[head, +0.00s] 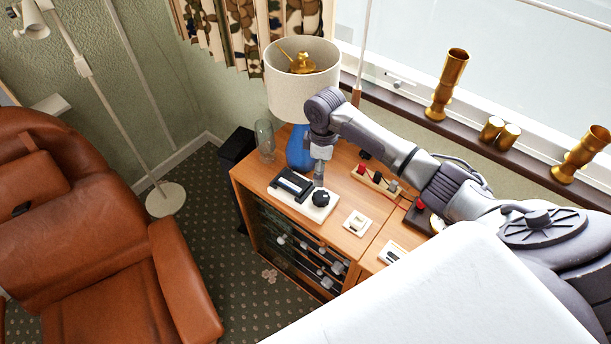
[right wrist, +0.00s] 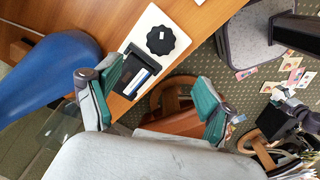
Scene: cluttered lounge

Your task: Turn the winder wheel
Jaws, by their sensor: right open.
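The winder wheel (head: 321,198) is a black, lobed knob on a white base plate (head: 318,212) on top of the wooden cabinet. A black block with a pale slot (head: 290,184) sits on the same plate, left of the wheel. In the right wrist view the wheel (right wrist: 161,40) is beyond the fingertips, near the top. My right gripper (head: 319,178) points down just behind the wheel; in its wrist view (right wrist: 163,98) its green-padded fingers are spread with nothing between them. It appears apart from the wheel. My left gripper is not in view.
A blue-based lamp (head: 301,150) and a clear glass (head: 265,142) stand behind the plate. A white switch (head: 357,222) and a wooden strip with coloured parts (head: 377,185) lie to the right. A brown armchair (head: 100,250) is at left. Brass vases line the sill.

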